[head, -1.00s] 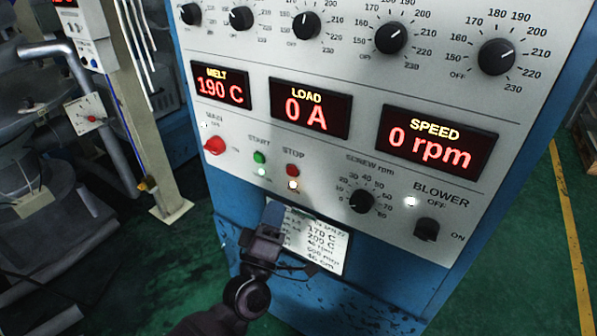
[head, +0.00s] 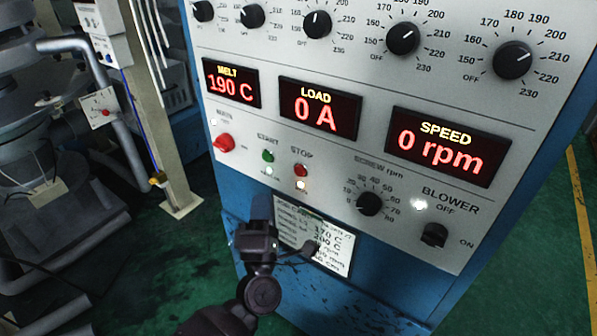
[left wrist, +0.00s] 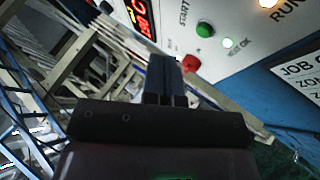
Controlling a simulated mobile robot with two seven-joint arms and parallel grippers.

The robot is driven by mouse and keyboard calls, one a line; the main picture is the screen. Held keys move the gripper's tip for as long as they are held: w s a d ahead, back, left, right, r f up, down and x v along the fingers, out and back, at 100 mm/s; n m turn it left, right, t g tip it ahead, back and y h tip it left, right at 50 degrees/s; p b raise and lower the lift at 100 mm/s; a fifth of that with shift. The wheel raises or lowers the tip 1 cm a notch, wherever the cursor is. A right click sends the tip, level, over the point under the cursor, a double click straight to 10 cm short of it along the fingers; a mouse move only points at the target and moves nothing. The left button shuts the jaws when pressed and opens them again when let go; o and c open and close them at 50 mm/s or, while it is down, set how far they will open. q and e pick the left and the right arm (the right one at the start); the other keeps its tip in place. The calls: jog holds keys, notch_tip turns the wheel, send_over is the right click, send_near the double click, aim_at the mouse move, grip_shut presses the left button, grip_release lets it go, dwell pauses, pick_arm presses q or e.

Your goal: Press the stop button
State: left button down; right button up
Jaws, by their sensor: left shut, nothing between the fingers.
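The stop button (head: 300,170) is a small red round button under the STOP label on the grey control panel (head: 330,155) in the head view. A lit lamp (head: 300,186) sits just below it. The green start button (head: 268,156) is to its left and also shows in the left wrist view (left wrist: 205,30). My left gripper (head: 261,208) is below and left of the stop button, in front of the panel's lower part. Its fingers (left wrist: 161,75) are shut and empty in the left wrist view. The stop button itself does not show there. My right gripper is out of view.
A red main switch (head: 225,143) sticks out left of the buttons. The screw rpm knob (head: 369,203) and blower switch (head: 434,235) are to the right. A job card (head: 318,243) is below. Displays read 190 C, 0 A and 0 rpm. A post (head: 160,130) stands left.

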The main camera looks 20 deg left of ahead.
aim_at(300, 171)
pick_arm(q)
jog(key=w+d+b, duration=0.1)
jog(key=w+d, duration=0.1)
jog(key=w, duration=0.5)
jog(key=shift+w+d+b, duration=0.35)
jog(key=shift+d+b, duration=0.05)
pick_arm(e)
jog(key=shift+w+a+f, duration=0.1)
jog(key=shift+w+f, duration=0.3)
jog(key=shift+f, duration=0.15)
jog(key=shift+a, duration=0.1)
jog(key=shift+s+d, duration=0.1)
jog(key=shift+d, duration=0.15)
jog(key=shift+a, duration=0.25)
pick_arm(q)
jog(key=shift+w+d, duration=0.1)
jog(key=shift+w, duration=0.05)
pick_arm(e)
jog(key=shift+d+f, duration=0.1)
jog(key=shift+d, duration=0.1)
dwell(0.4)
pick_arm(q)
jog(key=shift+w+d, duration=0.1)
jog(key=shift+w, duration=0.2)
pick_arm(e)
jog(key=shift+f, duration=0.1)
